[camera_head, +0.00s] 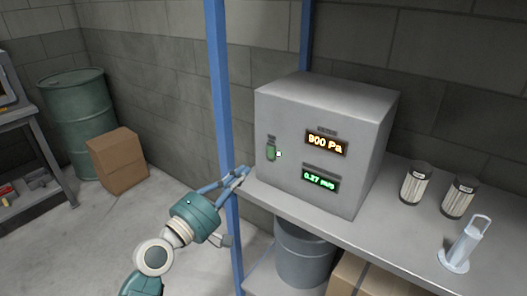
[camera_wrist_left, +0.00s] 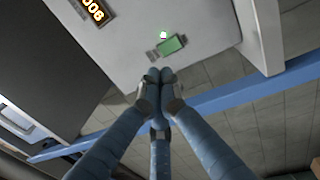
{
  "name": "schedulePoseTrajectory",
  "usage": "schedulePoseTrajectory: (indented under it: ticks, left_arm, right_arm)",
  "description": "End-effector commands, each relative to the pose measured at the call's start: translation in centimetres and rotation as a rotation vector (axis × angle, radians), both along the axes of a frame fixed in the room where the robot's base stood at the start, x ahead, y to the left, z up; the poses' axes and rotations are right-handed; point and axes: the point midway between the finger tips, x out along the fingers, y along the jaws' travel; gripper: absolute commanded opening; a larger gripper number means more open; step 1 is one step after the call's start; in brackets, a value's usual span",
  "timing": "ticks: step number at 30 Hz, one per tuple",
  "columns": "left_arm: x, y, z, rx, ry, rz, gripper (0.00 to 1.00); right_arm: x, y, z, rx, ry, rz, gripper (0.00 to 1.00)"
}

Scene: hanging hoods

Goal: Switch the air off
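A grey control box (camera_head: 290,185) stands on the shelf in the head view. A green switch (camera_head: 271,152) sits on the left of its front face, with a small lit lamp beside it. The switch also shows in the left wrist view (camera_wrist_left: 172,46), just beyond my fingertips. An orange display (camera_head: 326,143) reads 900 Pa and a green display (camera_head: 320,179) reads about 0.27 m/s. My left gripper (camera_head: 244,171) is below and left of the switch, apart from it. In the left wrist view its fingertips (camera_wrist_left: 160,75) are together with nothing between them. My right gripper is not in view.
A blue upright post (camera_head: 220,80) stands close beside my left gripper. A drum (camera_head: 303,255) and a cardboard box (camera_head: 365,280) are below.

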Motion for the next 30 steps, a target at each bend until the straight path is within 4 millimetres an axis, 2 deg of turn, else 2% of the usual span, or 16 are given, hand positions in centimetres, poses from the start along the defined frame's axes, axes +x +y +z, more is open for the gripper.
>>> schedulePoseTrajectory:
  ticks: [1, 9, 15, 30]
  left_arm:
    - [1.0, -0.7, 0.6, -0.003, -0.001, -0.001, 0.00]
    - [5.4, -4.0, 1.1, -0.002, 0.000, -0.001, 0.00]
    - [7.4, -5.4, 1.2, 0.000, 0.000, 0.000, 0.00]
    - [8.0, -5.9, 1.3, 0.001, 0.001, 0.000, 0.00]
  right_arm:
    - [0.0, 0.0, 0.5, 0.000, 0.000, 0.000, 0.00]
    - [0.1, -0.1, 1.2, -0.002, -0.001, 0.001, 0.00]
    - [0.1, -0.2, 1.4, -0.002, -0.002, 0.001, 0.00]
    - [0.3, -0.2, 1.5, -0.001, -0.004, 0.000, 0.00]
